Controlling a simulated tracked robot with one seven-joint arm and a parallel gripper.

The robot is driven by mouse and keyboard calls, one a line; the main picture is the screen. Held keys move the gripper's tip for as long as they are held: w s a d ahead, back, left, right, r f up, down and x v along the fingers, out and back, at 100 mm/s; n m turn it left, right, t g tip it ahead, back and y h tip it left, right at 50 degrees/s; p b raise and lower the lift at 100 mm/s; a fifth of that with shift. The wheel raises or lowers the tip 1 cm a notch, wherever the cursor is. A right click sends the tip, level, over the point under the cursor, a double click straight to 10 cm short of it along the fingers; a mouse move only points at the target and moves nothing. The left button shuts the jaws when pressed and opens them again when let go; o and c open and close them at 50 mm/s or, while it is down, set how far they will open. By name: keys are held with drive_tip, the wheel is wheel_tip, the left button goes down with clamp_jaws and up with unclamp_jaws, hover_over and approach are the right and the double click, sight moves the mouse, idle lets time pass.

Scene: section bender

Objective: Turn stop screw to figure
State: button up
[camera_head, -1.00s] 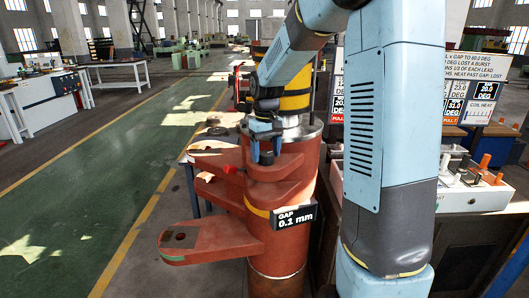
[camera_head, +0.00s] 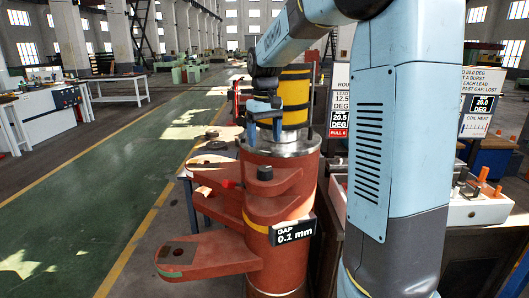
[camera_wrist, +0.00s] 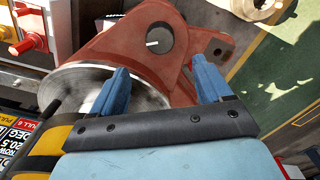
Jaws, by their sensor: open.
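A round dark grey piece, which looks like the stop screw (camera_head: 265,173), stands upright on the upper red arm of the machine (camera_head: 285,185). In the wrist view its round top (camera_wrist: 159,40) carries a short white mark and lies beyond the fingertips. My gripper (camera_head: 264,136) is above this piece, apart from it. Its two blue fingers (camera_wrist: 160,68) are spread with nothing between them. A black display (camera_head: 294,232) on the machine reads GAP 0.1 mm.
A lower red arm (camera_head: 215,254) sticks out to the left. A yellow and black banded cylinder (camera_head: 296,98) stands on the machine's steel top, close behind my gripper. A sign (camera_head: 339,112) shows 20.5 DEG. The green floor (camera_head: 95,185) at left is clear.

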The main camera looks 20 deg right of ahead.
drive_tip(key=shift+r, duration=1.7)
drive_tip(key=s+f+m+t, duration=0.2)
drive_tip(key=s+t, duration=0.3)
drive_tip(key=s, duration=2.3)
drive_tip(key=shift+s+a+f+t, duration=0.15)
drive_tip(key=shift+s+a+t, duration=0.1)
drive_tip(key=shift+t, duration=0.05)
drive_tip(key=shift+c, duration=0.3)
